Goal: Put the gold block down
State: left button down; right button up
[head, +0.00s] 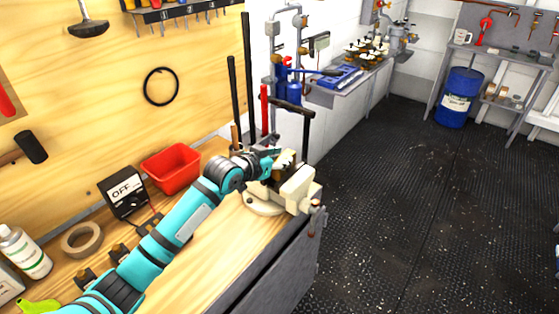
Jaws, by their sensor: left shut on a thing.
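My teal left arm reaches from the lower left over the wooden workbench (212,262). Its gripper (281,161) is at the bench's far right end, just above and behind a cream bench vise (298,188). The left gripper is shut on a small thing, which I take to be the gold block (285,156). Little of the block shows between the fingers, and its outline is hard to make out. I cannot tell whether it touches the vise. My right gripper is not in view.
A red bin (171,168), a black OFF switch box (124,198), a tape roll (82,240) and a white bottle (22,250) stand on the bench. Long-handled tools (247,80) stand behind the gripper. The dark floor (410,210) at right is open.

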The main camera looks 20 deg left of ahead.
pick_arm(q)
jog(key=shift+f, duration=0.85)
jog(key=c, duration=1)
grip_release()
jog(key=shift+o, duration=0.2)
jog(key=shift+f, duration=0.1)
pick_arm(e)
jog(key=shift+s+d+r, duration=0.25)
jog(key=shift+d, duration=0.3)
pick_arm(q)
jog(key=b+v, duration=0.1)
jog(key=v, duration=1.1)
jog(key=shift+b, duration=0.3)
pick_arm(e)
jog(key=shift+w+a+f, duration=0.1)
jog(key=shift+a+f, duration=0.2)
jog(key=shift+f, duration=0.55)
